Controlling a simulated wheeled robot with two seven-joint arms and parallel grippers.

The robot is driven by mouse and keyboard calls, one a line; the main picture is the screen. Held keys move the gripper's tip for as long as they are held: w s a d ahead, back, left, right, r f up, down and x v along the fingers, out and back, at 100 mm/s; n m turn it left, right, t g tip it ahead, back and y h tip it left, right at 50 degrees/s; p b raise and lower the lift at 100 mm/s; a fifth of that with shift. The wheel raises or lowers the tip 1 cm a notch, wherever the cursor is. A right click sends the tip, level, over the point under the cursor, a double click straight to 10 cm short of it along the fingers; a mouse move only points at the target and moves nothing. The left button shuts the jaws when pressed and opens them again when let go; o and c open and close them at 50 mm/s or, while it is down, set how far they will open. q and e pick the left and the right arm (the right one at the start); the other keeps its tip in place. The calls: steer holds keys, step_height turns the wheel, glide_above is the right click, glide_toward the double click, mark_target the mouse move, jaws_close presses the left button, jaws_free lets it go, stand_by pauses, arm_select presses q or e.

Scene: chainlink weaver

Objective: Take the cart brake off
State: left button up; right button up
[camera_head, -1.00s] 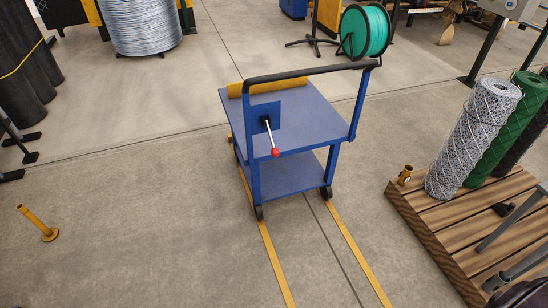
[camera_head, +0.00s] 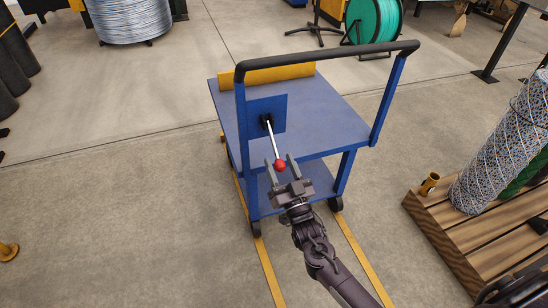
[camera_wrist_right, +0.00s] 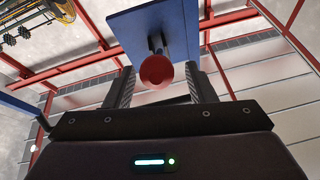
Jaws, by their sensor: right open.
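The brake lever (camera_head: 273,140) is a thin metal rod from a blue plate (camera_head: 268,108), sloping down to a red knob (camera_head: 280,165). My right gripper (camera_head: 281,167) is open, its two fingers on either side of the knob in the head view. In the right wrist view the red knob (camera_wrist_right: 156,71) shows between the open fingers; I cannot tell whether they touch it. My left gripper is not in view.
A wooden pallet (camera_head: 440,225) with upright mesh rolls (camera_head: 500,150) stands at the right. Yellow floor lines (camera_head: 268,270) run under the cart. A teal reel (camera_head: 372,24) and a wire coil (camera_head: 130,18) stand behind.

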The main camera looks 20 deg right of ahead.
mark_target(274, 146)
steer(key=shift+x, duration=1.5)
steer(key=shift+w+f, duration=0.1)
jaws_close()
